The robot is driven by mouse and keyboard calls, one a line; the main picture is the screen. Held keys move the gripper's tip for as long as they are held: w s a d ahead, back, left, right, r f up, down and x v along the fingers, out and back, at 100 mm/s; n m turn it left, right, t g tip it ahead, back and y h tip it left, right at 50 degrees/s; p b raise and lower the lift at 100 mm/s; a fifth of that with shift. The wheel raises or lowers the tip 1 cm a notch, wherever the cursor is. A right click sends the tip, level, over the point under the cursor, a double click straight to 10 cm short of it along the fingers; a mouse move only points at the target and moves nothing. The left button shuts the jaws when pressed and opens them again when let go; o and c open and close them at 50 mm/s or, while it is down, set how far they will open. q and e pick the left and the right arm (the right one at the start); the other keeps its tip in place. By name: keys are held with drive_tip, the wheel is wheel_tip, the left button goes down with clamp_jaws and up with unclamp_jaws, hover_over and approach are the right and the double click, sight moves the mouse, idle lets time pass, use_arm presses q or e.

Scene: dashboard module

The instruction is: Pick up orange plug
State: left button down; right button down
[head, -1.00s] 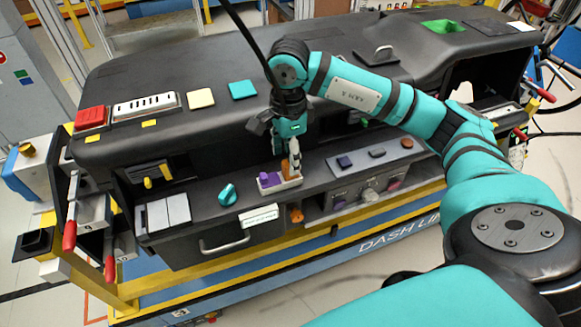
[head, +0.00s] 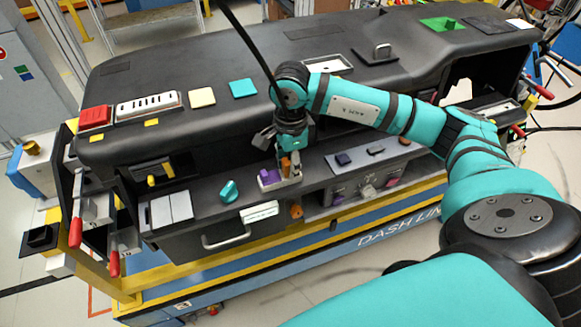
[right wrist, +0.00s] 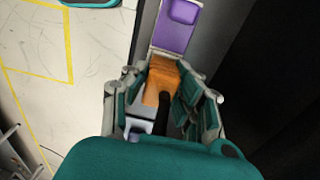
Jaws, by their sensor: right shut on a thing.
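The orange plug (head: 286,167) stands in a small white tray (head: 267,187) on the dashboard's front ledge. A purple plug (head: 270,176) is beside it on the left. My right gripper (head: 291,169) points down and is shut on the orange plug. In the right wrist view the orange plug (right wrist: 165,82) lies between the fingers of my right gripper (right wrist: 166,95), and the purple plug (right wrist: 178,28) is just beyond it. The lower part of the orange plug is partly hidden by the fingers. My left gripper is not in view.
A teal knob (head: 229,191) is on the ledge to the left. A panel with dark buttons (head: 343,159) is to the right. An orange knob (head: 296,211) is on the front below the tray. The black dashboard top (head: 200,75) rises behind.

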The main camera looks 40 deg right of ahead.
drive_tip(key=shift+r, duration=0.1)
drive_tip(key=shift+w+r+b, duration=0.1)
drive_tip(key=shift+r+b, duration=0.45)
wheel_tip(320, 180, up, 2)
drive_tip(key=shift+r+b, duration=0.1)
drive_tip(key=shift+b, duration=0.55)
drive_tip(key=s+a+r+b, duration=0.1)
drive_tip(key=s+a+r, duration=0.1)
drive_tip(key=s, duration=0.5)
drive_tip(key=s+a+r, duration=0.3)
drive_tip(key=s, duration=0.5)
drive_tip(key=shift+a+r+b, duration=0.25)
drive_tip(key=shift+a+b, duration=0.05)
drive_tip(key=shift+b, duration=0.1)
idle(0.8)
